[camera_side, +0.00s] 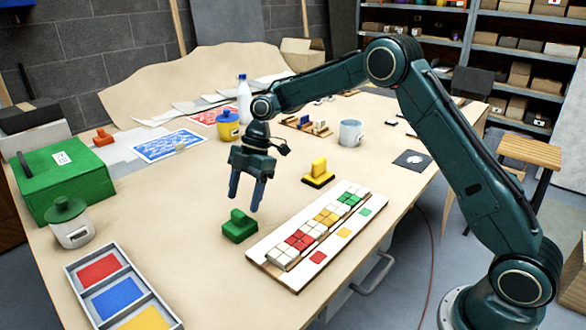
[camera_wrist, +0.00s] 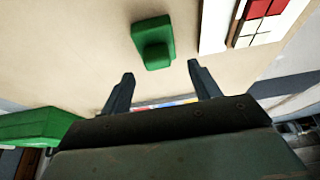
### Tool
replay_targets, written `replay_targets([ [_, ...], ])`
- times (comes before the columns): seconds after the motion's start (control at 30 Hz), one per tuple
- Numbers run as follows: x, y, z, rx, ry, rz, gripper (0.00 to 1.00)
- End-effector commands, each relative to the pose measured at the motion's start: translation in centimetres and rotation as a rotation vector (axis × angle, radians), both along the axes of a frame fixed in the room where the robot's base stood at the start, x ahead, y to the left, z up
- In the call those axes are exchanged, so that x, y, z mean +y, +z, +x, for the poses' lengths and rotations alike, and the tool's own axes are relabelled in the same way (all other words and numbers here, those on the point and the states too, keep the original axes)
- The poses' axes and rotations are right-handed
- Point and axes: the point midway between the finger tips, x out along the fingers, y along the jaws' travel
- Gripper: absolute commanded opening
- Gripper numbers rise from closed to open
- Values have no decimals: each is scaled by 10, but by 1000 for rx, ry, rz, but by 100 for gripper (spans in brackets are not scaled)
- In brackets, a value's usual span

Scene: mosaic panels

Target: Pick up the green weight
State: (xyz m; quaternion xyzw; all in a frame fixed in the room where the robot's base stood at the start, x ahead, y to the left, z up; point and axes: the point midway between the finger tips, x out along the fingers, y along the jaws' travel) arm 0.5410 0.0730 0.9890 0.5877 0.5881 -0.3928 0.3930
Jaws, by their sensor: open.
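The green weight (camera_side: 240,228) is a small block with a raised grip, sitting upright on the table left of the mosaic panel. My gripper (camera_side: 245,203) is open and empty, above the weight with its fingers pointing down. In the wrist view the weight (camera_wrist: 153,43) lies beyond the two fingertips (camera_wrist: 161,72), roughly centred between them and apart from both.
The white mosaic panel (camera_side: 262,250) with coloured tiles lies right of the weight. A yellow weight (camera_side: 318,174) stands behind it. A green box (camera_side: 65,180), a lidded jar (camera_side: 72,232) and a tray of coloured compartments (camera_side: 78,250) are at left. Table around the weight is clear.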

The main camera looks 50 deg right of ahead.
Motion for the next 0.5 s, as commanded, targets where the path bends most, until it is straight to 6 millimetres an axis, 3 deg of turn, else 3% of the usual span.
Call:
replay_targets([
  [0.27,2,-4,0,1,-1,0,62],
  [0.5,12,-25,3,3,0,0,62],
])
